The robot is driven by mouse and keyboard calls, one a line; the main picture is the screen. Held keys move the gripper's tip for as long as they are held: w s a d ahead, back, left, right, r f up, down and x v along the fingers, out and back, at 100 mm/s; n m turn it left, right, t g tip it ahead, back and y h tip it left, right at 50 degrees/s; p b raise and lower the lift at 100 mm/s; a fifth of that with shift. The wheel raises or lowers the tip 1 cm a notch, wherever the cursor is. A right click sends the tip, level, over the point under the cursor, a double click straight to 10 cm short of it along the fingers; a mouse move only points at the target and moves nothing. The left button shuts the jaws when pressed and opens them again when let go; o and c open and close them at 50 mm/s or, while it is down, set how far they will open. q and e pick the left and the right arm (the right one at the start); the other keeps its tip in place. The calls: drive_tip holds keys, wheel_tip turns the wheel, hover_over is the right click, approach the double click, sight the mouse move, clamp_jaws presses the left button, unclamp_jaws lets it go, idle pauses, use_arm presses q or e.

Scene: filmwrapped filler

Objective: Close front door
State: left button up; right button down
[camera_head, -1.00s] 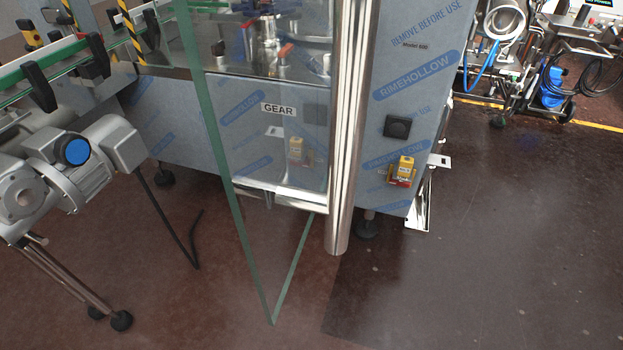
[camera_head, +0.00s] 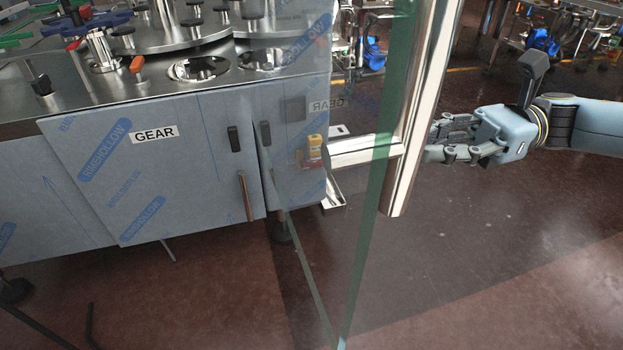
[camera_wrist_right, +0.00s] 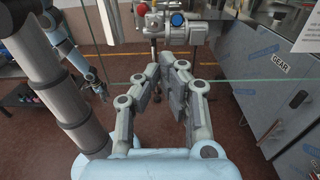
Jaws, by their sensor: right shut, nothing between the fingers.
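The front door is a clear glass panel with green edges (camera_head: 375,225) and a thick shiny metal post (camera_head: 422,110). In the head view it stands swung out from the machine, towards me. My right gripper (camera_head: 438,140) is just right of the post, fingers pointing left at it; I cannot tell whether they touch it. The right wrist view shows the gripper (camera_wrist_right: 167,72) shut with nothing between the fingers. A blue-grey arm at the left of that view seems to be my left arm; its gripper (camera_wrist_right: 97,86) is too small to read.
The film-wrapped machine cabinet (camera_head: 165,175) with its GEAR label fills the left of the head view. A yellow-topped switch (camera_head: 314,148) shows through the glass. A trolley with blue parts (camera_head: 543,42) stands far back right. The brown floor at lower right is clear.

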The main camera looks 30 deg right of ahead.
use_arm(q)
wheel_tip(320, 180, up, 4)
drive_tip(key=p, duration=0.3)
drive_tip(key=shift+w+f, duration=0.1)
drive_tip(key=shift+f, duration=0.15)
use_arm(e)
drive_tip(key=x, duration=1.4)
use_arm(q)
drive_tip(key=shift+d, duration=0.1)
use_arm(e)
drive_tip(key=shift+d, duration=0.1)
